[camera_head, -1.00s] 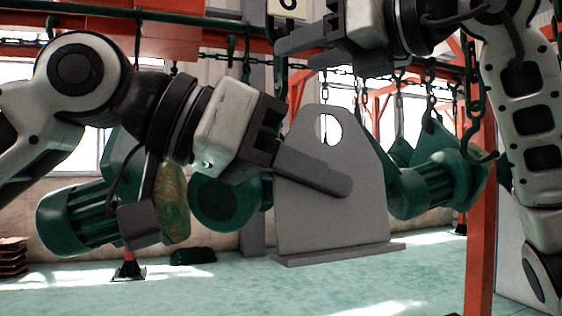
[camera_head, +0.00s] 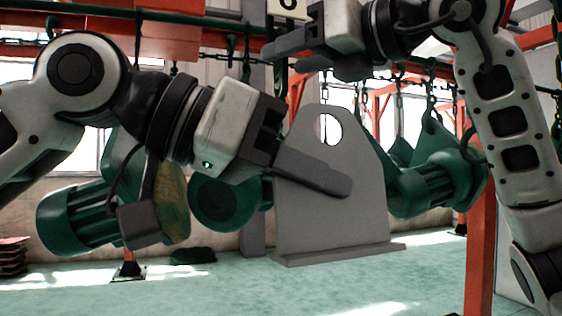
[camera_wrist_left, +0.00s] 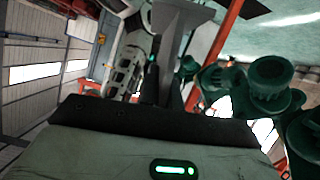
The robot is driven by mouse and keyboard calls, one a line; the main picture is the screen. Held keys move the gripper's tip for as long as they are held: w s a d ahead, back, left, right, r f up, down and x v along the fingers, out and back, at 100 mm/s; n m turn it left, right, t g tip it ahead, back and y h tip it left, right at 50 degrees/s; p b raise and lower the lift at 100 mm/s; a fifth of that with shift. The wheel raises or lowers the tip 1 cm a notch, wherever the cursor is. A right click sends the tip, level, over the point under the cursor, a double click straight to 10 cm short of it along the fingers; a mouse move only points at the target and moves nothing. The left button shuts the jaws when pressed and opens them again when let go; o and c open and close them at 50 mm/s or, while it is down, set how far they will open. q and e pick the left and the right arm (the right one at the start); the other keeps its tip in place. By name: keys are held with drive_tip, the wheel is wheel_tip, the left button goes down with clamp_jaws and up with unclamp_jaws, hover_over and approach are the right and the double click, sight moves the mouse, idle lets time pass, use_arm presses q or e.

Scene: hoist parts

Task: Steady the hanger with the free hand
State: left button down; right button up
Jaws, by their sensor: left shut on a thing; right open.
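The hanger (camera_head: 335,215) is a grey upright plate with a rounded top, a round hole near the top and a flat foot. It appears upright in the head view. My left gripper (camera_head: 345,185) is shut on the plate from its left side, with one finger lying across the near face below the hole. The other finger is hidden behind the plate. My right gripper (camera_head: 284,56) is open and empty, above and left of the hanger's top, apart from it. The left wrist view shows my left gripper's dark finger (camera_wrist_left: 165,70).
Green motor-like parts hang on both sides, at left (camera_head: 75,218) and at right (camera_head: 440,185). Chains and hooks hang from an overhead rail. An orange post (camera_head: 481,240) stands at right. The green floor (camera_head: 250,290) in front is clear.

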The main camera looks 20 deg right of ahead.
drive_tip(key=shift+x, duration=1.5)
drive_tip(key=c, duration=0.6)
